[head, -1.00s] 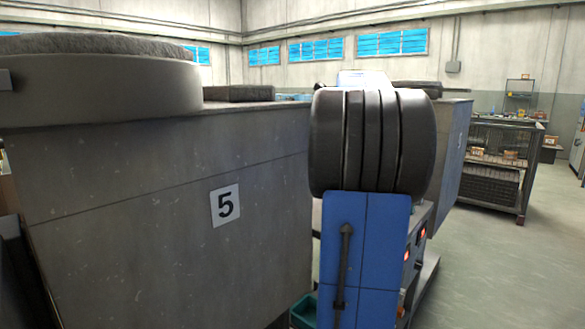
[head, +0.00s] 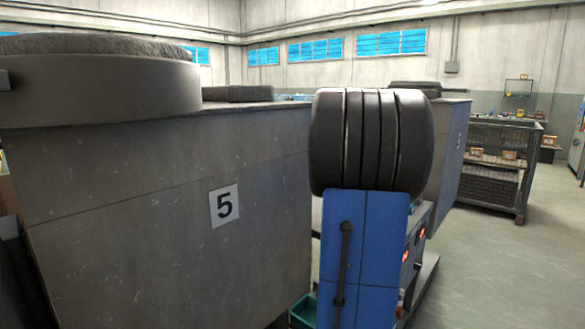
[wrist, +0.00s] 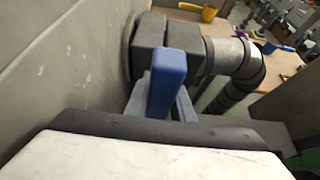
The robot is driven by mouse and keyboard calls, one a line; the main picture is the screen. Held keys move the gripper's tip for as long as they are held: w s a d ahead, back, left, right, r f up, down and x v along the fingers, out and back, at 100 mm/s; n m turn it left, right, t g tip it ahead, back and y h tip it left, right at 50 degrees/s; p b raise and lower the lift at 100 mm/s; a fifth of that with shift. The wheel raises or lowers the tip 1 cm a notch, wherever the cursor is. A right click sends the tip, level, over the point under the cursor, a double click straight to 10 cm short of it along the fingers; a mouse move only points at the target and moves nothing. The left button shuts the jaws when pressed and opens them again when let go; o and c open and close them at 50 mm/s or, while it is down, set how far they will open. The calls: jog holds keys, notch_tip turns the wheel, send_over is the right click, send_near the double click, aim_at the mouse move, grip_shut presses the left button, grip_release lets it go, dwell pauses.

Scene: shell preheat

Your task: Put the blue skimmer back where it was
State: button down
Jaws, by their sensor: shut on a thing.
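In the wrist view my gripper (wrist: 163,105) is shut on a blue bar, which I take to be the handle of the blue skimmer (wrist: 168,75). The blue part stands up between the grey fingers. Its far end and the skimmer's head are hidden or out of frame. In the head view neither the gripper nor the skimmer shows. I cannot make out the place the skimmer came from.
A large grey block marked 5 (head: 150,190) fills the left, with a round lid (head: 100,85) on top. Another grey block (head: 455,140) and a rack (head: 490,170) stand farther right. Clear floor (head: 545,240) lies at right.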

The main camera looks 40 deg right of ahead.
jog(key=c, duration=1.5)
grip_release()
jog(key=shift+f, duration=0.1)
jog(key=shift+c, duration=0.2)
jog(key=a+v, duration=0.1)
jog(key=v, duration=1.1)
jog(key=shift+d+r, duration=0.2)
jog(key=shift+d, duration=0.25)
